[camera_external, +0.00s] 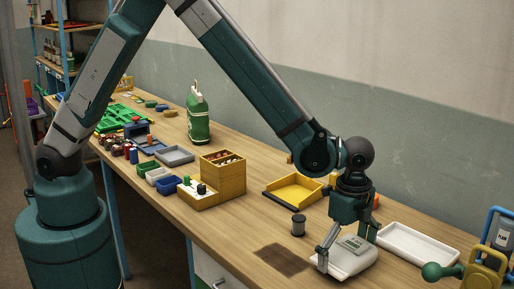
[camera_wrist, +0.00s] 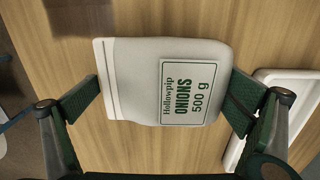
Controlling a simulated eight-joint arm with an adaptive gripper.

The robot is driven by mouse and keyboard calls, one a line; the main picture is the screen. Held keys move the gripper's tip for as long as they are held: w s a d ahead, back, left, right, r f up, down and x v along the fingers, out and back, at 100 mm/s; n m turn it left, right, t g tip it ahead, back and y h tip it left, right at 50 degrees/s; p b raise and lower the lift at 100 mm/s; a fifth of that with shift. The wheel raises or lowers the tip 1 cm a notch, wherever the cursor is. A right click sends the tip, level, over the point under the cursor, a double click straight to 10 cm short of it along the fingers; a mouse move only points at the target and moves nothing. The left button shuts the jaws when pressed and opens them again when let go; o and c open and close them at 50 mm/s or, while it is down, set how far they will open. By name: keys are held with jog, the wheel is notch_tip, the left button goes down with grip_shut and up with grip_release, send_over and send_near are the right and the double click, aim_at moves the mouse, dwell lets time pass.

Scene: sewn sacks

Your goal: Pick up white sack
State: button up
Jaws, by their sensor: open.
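The white sack (camera_external: 345,259) lies on the wooden table near its front edge, under my gripper (camera_external: 347,249). In the wrist view the sack (camera_wrist: 140,75) shows a label reading "Hollowpip ONIONS 500 g". My gripper (camera_wrist: 168,92) is open, with one finger on the left and one on the right of the sack. The left finger shows a small gap to the sack in the wrist view; the right finger is close to the labelled end. I cannot tell whether it touches.
A white tray (camera_external: 408,259) lies just right of the sack. A dark cylinder (camera_external: 298,225) stands to the left, and a yellow tray (camera_external: 295,190) lies behind. A green ball-ended object (camera_external: 437,271) and a yellow-blue frame (camera_external: 489,263) stand at the right edge.

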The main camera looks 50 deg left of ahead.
aim_at(346, 249)
jog(key=shift+c, duration=0.5)
jog(key=c, duration=0.8)
jog(key=shift+o, duration=0.2)
jog(key=shift+r, duration=0.15)
jog(key=shift+r, duration=4.85)
